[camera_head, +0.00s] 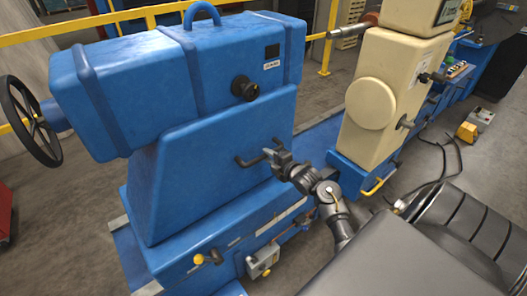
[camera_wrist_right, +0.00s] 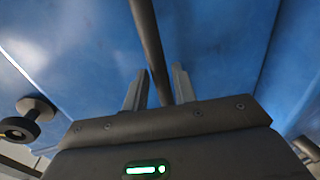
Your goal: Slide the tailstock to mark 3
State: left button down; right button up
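The tailstock (camera_head: 200,130) is the big blue housing at the left of the head view, upright on a blue bed, with a black handwheel (camera_head: 30,120) at its left end. A dark lever (camera_head: 248,161) sticks out of its front face. My right gripper (camera_head: 277,151) is at this lever. In the right wrist view the lever bar (camera_wrist_right: 149,45) runs between the two fingers of my right gripper (camera_wrist_right: 160,80), which stand apart with a gap beside the bar. I cannot make out numbered marks. My left gripper is not in view.
A black knob (camera_head: 244,88) sits above the lever. A yellow-knobbed handle (camera_head: 200,259) and a small grey box (camera_head: 263,261) are low on the front. A cream unit (camera_head: 382,100) stands right along the bed (camera_head: 315,143). A yellow railing (camera_head: 120,16) runs behind.

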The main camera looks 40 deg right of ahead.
jog(key=shift+x, duration=1.9)
grip_shut()
